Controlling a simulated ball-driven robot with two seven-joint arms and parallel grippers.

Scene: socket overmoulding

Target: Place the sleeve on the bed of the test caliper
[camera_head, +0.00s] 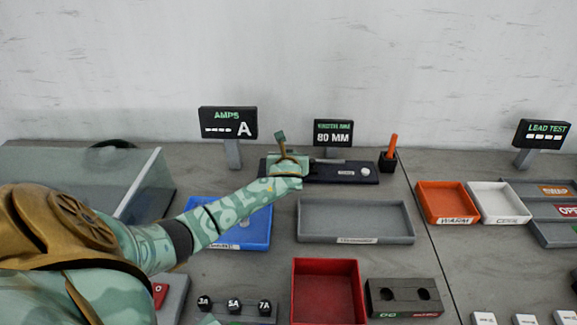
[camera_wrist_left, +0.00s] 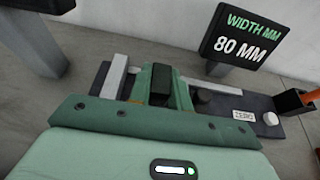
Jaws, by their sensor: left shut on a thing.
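The test caliper (camera_head: 345,172) is a dark flat bar with grey jaws at the back of the table. It also shows in the left wrist view (camera_wrist_left: 240,106). My left gripper (camera_head: 284,160) is over the left part of the caliper, and its green fingers fill the middle of the left wrist view (camera_wrist_left: 160,84). I cannot tell whether the sleeve touches the caliper bed. My right gripper is not in view.
A display (camera_head: 333,134) behind the caliper reads 80 MM. A black holder with an orange stick (camera_head: 392,148) stands at the caliper's right end. A blue tray (camera_head: 236,238) and an empty grey tray (camera_head: 355,238) lie in front. A red tray (camera_head: 328,264) is nearer.

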